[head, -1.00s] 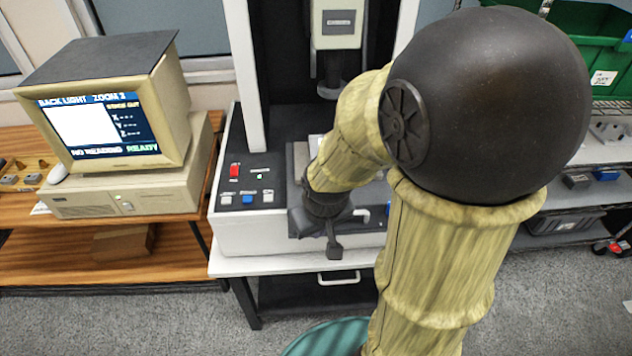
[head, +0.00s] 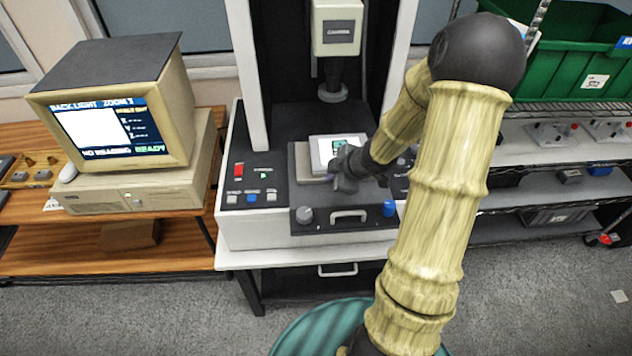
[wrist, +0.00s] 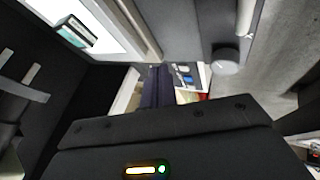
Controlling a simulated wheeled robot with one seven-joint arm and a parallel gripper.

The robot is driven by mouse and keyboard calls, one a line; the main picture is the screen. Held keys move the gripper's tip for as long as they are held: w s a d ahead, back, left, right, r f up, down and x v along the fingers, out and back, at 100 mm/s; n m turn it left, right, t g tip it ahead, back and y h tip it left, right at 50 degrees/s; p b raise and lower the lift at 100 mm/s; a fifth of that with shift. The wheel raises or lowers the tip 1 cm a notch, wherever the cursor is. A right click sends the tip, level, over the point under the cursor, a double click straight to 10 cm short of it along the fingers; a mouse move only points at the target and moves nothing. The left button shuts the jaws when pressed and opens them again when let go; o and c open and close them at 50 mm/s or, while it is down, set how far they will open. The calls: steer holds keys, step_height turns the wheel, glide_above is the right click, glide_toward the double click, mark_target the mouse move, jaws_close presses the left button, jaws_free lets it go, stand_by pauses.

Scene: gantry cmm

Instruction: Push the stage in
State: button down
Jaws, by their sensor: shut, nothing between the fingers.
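The stage (head: 306,165) is a grey plate on the machine's black bed, with a bright white panel (head: 322,149) and a small dark-and-green part (head: 340,145) on top. Its dark front face (head: 322,226) carries a light handle (head: 348,215), a grey knob (head: 304,215) and a blue knob (head: 389,208). My gripper (head: 346,176) is shut and empty, over the front right of the stage; I cannot tell whether it touches. The wrist view shows the bright panel (wrist: 112,22) and the grey knob (wrist: 225,60) close by. My arm hides the stage's right side.
The camera head (head: 337,28) hangs above the stage between white columns. A red switch (head: 239,170) and buttons sit left on the machine's front. A monitor (head: 120,120) stands on the left desk. A green bin (head: 575,55) and shelves stand right.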

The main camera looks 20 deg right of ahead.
mark_target(310, 186)
steer(key=shift+f, duration=0.1)
steer(key=b+x, duration=0.2)
steer(key=x, duration=0.8)
steer(key=shift+w, duration=0.1)
